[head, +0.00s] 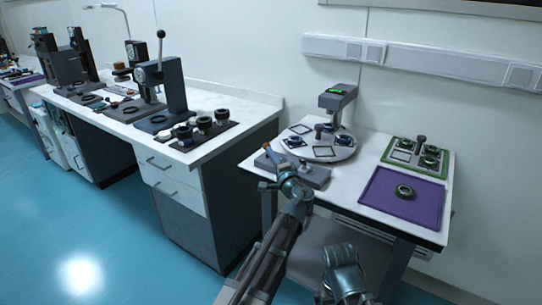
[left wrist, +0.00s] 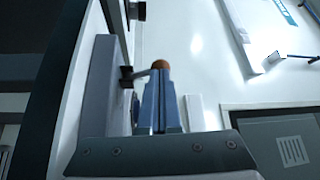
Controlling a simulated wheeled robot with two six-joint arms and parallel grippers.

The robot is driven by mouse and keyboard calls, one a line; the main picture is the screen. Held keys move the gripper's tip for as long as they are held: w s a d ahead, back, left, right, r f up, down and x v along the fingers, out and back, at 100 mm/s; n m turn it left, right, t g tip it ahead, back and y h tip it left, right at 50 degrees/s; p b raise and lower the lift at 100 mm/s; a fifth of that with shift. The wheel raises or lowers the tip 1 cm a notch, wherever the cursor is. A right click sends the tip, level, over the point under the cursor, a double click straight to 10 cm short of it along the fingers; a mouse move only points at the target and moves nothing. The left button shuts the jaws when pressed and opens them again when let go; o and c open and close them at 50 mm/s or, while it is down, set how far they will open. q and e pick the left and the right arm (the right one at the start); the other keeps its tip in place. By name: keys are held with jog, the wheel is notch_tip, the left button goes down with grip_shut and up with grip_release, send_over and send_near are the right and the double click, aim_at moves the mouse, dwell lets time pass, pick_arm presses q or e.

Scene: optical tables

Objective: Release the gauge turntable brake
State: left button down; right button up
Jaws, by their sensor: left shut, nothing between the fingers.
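The gauge turntable (head: 330,153) is a round white plate with rings and square pieces on it, on the right-hand table. A grey gauge head with a green display (head: 336,92) stands behind it. In front is a grey block (head: 306,174) with a short lever tipped by an orange-brown knob (head: 266,146). My left gripper (head: 287,178) is at the near side of this block. In the left wrist view its fingers (left wrist: 158,105) are shut and empty. The knob (left wrist: 160,65) shows at their tips, on a thin arm; I cannot tell whether they touch.
A purple tray (head: 385,204) with one ring and a green tray (head: 446,163) with several rings lie at the right of the table. A longer bench (head: 205,146) with presses and black parts stands to the left. The blue floor is clear at left.

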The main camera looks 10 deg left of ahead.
pick_arm(q)
jog(key=shift+w+d+r+m+g+p, duration=0.1)
jog(key=shift+w+r+m+g+p, duration=0.15)
jog(key=shift+p, duration=0.4)
jog(key=shift+w+d+r+m+g+p, duration=0.15)
jog(key=shift+r+m+p, duration=0.2)
jog(key=shift+p, duration=0.3)
jog(key=w+m+g+p, duration=0.1)
jog(key=p, duration=0.2)
jog(key=w+r+m+g+h+p, duration=0.1)
jog(key=m+p, duration=0.1)
jog(key=p, duration=0.1)
jog(key=w+d+r+m+g+p, duration=0.1)
jog(key=p, duration=0.2)
jog(key=shift+w+m+h, duration=0.1)
jog(key=shift+m+h, duration=0.3)
jog(key=shift+f+g+b, duration=0.3)
jog(key=shift+f, duration=0.1)
jog(key=shift+s+r, duration=0.1)
jog(key=shift+s, duration=0.15)
jog(key=w+r+p+v, duration=0.1)
jog(key=p+v, duration=0.5)
jog(key=v, duration=0.7)
jog(key=shift+d+r, duration=0.55)
jog(key=shift+r, duration=0.1)
